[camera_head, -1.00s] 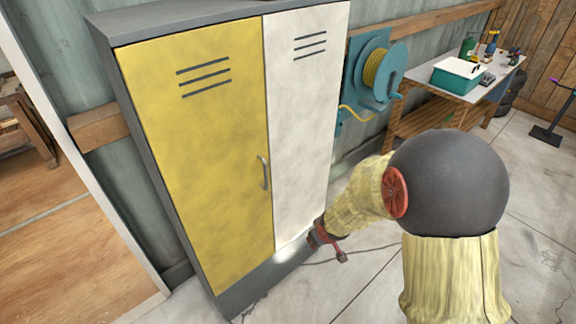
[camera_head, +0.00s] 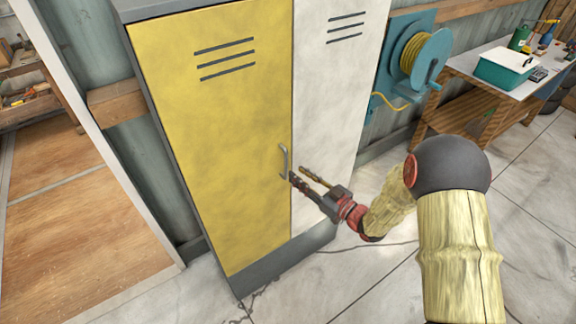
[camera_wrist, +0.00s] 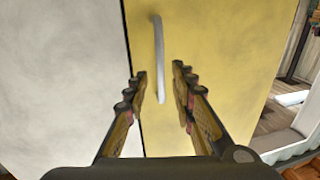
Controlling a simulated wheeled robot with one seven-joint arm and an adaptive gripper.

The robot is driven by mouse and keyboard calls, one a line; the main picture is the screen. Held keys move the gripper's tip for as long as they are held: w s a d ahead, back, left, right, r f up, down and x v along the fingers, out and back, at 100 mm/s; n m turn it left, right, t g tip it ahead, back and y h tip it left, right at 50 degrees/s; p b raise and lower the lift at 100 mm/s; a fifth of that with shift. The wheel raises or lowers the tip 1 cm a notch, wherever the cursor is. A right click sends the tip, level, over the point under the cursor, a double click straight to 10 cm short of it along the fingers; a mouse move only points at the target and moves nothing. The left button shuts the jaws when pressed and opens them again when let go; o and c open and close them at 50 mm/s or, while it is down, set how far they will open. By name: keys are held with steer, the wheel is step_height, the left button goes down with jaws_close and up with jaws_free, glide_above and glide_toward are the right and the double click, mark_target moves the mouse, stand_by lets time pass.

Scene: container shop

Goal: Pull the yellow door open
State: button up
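The yellow door (camera_head: 225,140) is the left door of a grey two-door locker and looks shut. Its grey bar handle (camera_head: 284,160) stands upright near the door's right edge. My gripper (camera_head: 298,172) is raised in front of the locker, close to the handle's lower part. In the wrist view the gripper (camera_wrist: 160,85) has its two fingers spread apart, with the handle (camera_wrist: 158,60) showing upright between and beyond them. The yellow door (camera_wrist: 220,50) fills the right of that view. Contact between fingers and handle cannot be told.
The white door (camera_head: 335,90) adjoins the yellow door on the right. A teal hose reel (camera_head: 415,60) hangs on the wall beside the locker. A workbench (camera_head: 490,85) with a teal box (camera_head: 505,68) stands at the right. The floor before the locker is clear.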

mark_target(287, 167)
steer(key=b+x, duration=0.1)
steer(key=x, duration=0.6)
steer(key=shift+c, duration=0.7)
jaws_close()
